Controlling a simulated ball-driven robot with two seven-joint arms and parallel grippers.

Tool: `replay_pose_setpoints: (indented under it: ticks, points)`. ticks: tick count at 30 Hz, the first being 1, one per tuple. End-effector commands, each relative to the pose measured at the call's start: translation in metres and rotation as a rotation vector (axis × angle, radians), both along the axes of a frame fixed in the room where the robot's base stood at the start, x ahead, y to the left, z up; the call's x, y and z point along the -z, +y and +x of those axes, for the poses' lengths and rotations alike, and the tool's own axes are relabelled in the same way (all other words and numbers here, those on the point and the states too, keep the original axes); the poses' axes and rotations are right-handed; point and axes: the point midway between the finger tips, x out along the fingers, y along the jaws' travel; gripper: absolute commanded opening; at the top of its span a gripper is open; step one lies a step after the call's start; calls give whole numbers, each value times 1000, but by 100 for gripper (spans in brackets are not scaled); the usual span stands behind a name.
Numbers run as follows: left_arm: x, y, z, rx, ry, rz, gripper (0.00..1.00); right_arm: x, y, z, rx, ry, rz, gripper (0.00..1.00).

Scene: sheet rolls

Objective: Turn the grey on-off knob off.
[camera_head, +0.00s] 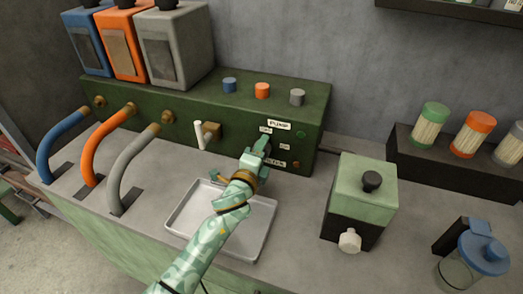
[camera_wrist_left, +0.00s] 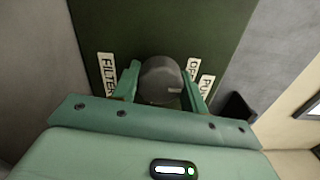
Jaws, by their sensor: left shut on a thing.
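The grey on-off knob (camera_wrist_left: 160,78) is round and dark grey, on the front of the green machine (camera_head: 230,115). In the left wrist view it sits between the fingers of my left gripper (camera_wrist_left: 160,88), which is shut on it. A short pale mark shows on the right part of its face; I cannot tell its exact setting. An OFF label (camera_wrist_left: 193,69) is to its right and a FILTER label (camera_wrist_left: 107,75) to its left. In the head view my left gripper (camera_head: 262,150) is at the panel and mostly hides the knob. My right gripper is not in view.
A metal tray (camera_head: 187,217) lies under my left arm. A tap (camera_head: 207,132) sticks out left of the gripper. Blue, orange and grey knobs stand on the machine's top. A pale green box (camera_head: 365,185) stands at right, and a lidded jar (camera_head: 482,255) at front right.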

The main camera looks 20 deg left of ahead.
Motion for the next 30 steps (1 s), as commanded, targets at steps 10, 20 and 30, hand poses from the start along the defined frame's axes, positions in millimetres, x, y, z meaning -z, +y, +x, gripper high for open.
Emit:
replay_pose_setpoints:
  ticks: [10, 20, 30]
  points:
    - [1, 0, 0, 0, 3, -2, 65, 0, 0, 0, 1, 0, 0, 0]
    - [0, 0, -6, 0, 2, 0, 65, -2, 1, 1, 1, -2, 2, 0]
    - [-1, 3, -85, -1, 4, -2, 65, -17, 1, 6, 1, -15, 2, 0]
